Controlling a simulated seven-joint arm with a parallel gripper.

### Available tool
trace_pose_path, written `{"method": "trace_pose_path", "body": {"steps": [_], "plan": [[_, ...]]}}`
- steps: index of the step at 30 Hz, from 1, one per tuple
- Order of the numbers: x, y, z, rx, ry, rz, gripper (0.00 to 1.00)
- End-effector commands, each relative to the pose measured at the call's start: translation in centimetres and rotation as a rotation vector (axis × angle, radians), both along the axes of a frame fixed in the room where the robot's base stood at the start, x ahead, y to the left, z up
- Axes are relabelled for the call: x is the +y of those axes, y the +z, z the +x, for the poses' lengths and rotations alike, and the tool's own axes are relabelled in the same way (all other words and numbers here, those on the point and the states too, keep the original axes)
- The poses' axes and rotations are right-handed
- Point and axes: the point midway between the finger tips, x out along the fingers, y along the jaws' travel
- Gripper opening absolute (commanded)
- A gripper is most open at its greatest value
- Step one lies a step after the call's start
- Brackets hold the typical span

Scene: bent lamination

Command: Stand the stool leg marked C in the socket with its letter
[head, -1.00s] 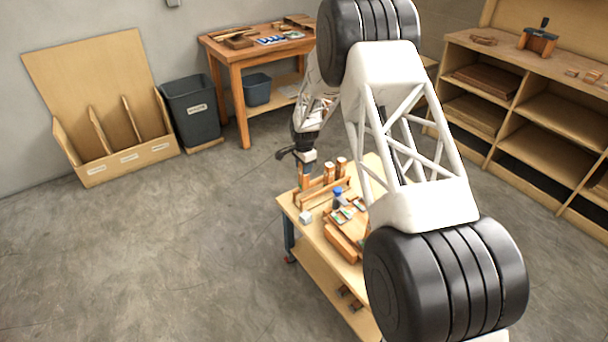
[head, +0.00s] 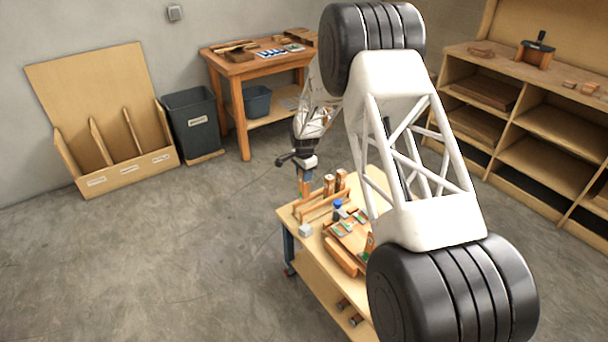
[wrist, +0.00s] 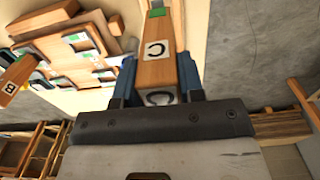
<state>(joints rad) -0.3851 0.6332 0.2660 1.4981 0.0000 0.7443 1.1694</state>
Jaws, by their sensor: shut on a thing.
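The stool leg marked C (wrist: 156,72) is a square wooden bar with white C labels on its side and near end and a green patch farther along. My gripper (wrist: 157,88) is shut on it with blue fingers at both sides. In the head view my gripper (head: 305,164) holds the leg (head: 305,187) roughly upright above the left end of a wooden rack. The stool board (head: 350,228) lies on the cart to the right. It also shows in the wrist view (wrist: 98,62), with several light fittings and green marks; its letters are unreadable.
A leg marked B (wrist: 18,74) rises by the board. Two more legs (head: 328,184) stand at the rack (head: 312,212). A blue-capped bottle (head: 338,208) and pale cube (head: 305,230) are on the cart (head: 290,221). Open floor lies left of it.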

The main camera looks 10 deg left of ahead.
Motion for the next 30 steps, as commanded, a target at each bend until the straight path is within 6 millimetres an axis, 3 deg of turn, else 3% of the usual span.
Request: {"method": "trace_pose_path", "body": {"steps": [5, 11, 21, 30], "plan": [[-1.2, 0.3, 0.3, -0.001, 0.012, 0.001, 0.08], [-4.7, 1.2, 1.1, -0.002, 0.054, 0.001, 0.08], [-14.7, 3.3, 2.3, -0.001, 0.184, 0.0, 0.08], [-23.8, 5.1, 2.2, 0.0, 0.282, 0.0, 0.08]]}}
